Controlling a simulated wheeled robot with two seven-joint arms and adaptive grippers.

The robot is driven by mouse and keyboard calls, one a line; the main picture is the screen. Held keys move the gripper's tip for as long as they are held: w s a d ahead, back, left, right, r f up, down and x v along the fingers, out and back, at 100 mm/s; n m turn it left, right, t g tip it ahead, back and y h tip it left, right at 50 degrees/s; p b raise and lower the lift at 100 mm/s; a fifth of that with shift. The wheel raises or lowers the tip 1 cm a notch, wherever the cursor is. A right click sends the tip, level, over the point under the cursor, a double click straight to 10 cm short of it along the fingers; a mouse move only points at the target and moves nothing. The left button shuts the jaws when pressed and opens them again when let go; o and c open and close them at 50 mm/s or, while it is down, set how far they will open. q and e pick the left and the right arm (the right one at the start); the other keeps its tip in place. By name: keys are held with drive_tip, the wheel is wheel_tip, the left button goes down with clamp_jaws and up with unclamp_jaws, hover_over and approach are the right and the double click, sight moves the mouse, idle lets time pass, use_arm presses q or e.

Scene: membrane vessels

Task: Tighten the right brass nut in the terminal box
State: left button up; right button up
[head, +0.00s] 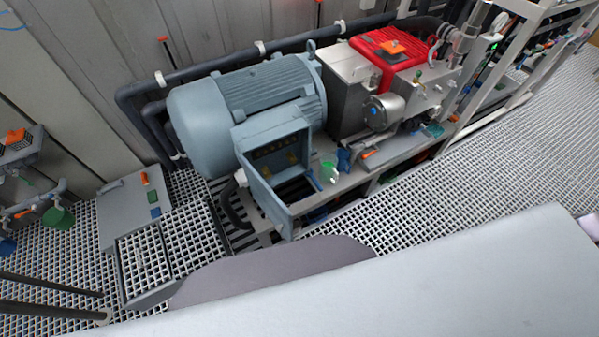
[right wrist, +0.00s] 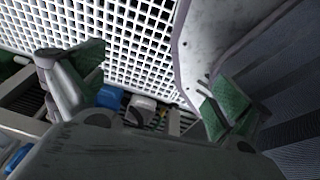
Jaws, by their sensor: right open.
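The terminal box (head: 272,138) is a blue-grey box on the side of the big motor. Its front is open and its lid or lower flap hangs toward me. Small brass-coloured spots show on the back wall inside. The right brass nut (head: 292,158) appears as one of these, too small to make out its shape or how tight it sits. My right gripper (right wrist: 155,82) is open in the right wrist view, its two green-padded fingers wide apart with nothing between them that it holds. Neither gripper shows in the head view. The terminal box is not recognisable in the wrist view.
The blue-grey motor (head: 250,90) adjoins a steel pump unit with a red top (head: 385,50). A dark pipe (head: 140,90) runs behind. White grating floor (head: 450,165) is free to the right. A blue object (right wrist: 108,97) shows in the wrist view.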

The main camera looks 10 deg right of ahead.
drive_tip(key=w+a+n+t+b, duration=0.25)
drive_tip(key=w+t+b, duration=0.2)
drive_tip(key=w, duration=1.15)
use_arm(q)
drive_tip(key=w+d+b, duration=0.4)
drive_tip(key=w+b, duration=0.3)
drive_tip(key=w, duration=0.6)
use_arm(e)
drive_tip(key=n+t+y+b, duration=0.4)
drive_tip(key=n+t+b, duration=0.6)
drive_tip(key=n+b, duration=0.2)
approach(294, 162)
drive_tip(key=w+f, duration=0.1)
drive_tip(key=w, duration=0.3)
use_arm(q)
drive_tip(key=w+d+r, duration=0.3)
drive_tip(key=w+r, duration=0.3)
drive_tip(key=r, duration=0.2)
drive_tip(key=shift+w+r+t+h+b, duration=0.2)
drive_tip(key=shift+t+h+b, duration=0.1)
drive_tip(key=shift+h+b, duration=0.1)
use_arm(e)
drive_tip(key=shift+w+a+r, duration=0.25)
drive_tip(key=shift+a+r, duration=0.25)
drive_tip(key=shift+r, duration=0.05)
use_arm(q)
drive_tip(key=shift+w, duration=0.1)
use_arm(e)
drive_tip(key=shift+n, duration=0.25)
